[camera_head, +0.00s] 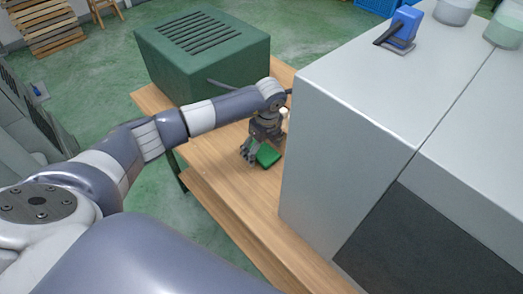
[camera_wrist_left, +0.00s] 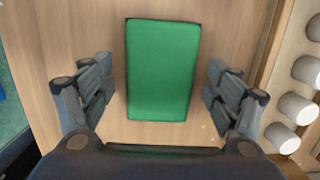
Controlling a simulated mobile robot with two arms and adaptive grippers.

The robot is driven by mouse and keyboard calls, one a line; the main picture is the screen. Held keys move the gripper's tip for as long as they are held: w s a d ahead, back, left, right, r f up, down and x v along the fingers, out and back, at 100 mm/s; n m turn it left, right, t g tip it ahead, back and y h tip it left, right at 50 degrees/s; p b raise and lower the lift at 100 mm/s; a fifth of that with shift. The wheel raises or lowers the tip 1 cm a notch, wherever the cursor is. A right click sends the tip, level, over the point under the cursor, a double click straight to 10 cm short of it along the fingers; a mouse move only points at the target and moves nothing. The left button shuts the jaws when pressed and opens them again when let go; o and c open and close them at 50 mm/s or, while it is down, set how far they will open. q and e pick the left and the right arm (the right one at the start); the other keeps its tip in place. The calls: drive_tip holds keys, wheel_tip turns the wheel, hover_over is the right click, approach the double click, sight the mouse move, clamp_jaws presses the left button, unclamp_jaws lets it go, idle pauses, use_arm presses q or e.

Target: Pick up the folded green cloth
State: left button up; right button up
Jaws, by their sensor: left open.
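The folded green cloth (camera_head: 268,156) lies flat on the wooden table in the head view, close to the grey cabinet's side. In the left wrist view the cloth (camera_wrist_left: 162,72) is a green rectangle between the two fingers. My left gripper (camera_head: 250,156) points down above the table at the cloth. In the left wrist view the left gripper (camera_wrist_left: 160,95) is open, with one finger on each side of the cloth and a gap of bare wood on both sides. The gripper's palm hides the area below the cloth. My right gripper is not in view.
The wooden table (camera_head: 225,165) is narrow, with a large grey cabinet (camera_head: 350,120) along its right side. A green vented box (camera_head: 200,60) stands behind my left arm. Several white cylinders (camera_wrist_left: 297,108) stand in a row right of the gripper in the wrist view.

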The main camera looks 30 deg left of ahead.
use_arm(q)
drive_tip(key=shift+c, duration=0.8)
drive_tip(key=c, duration=0.9)
drive_tip(key=shift+c, duration=0.2)
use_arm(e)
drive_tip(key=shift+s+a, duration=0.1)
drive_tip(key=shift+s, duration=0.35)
use_arm(q)
drive_tip(key=shift+r, duration=0.1)
